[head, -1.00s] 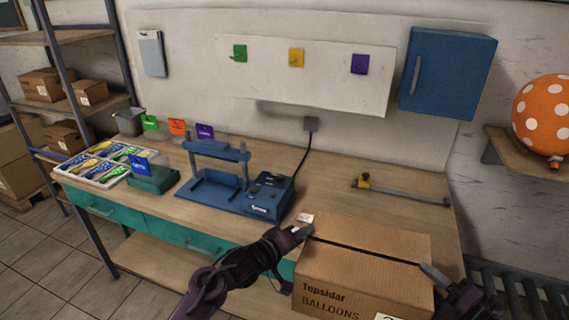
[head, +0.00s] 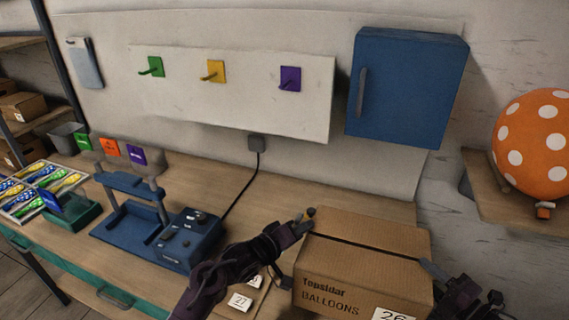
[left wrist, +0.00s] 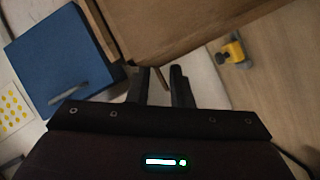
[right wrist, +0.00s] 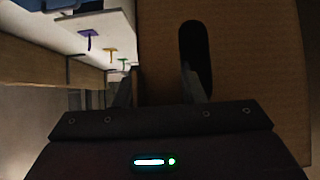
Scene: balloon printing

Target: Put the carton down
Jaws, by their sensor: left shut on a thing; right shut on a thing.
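The brown carton (head: 362,262), printed "Topsidar BALLOONS" with a label reading 26, is upright between my two grippers at the right end of the workbench (head: 225,190). My left gripper (head: 304,224) is shut on its left side. My right gripper (head: 432,272) is shut on its right side. In the right wrist view one finger reaches into the dark handle slot (right wrist: 195,50) of the carton. In the left wrist view the carton (left wrist: 180,25) shows above the fingers. Its underside is hidden, so I cannot tell whether it touches the bench.
A blue press (head: 185,238) stands left of my left arm. Small numbered cards (head: 240,301) lie near the bench front. A blue wall cabinet (head: 405,88) hangs behind, and an orange dotted balloon (head: 538,140) is at right. A yellow-ended tool (left wrist: 233,50) lies on the bench.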

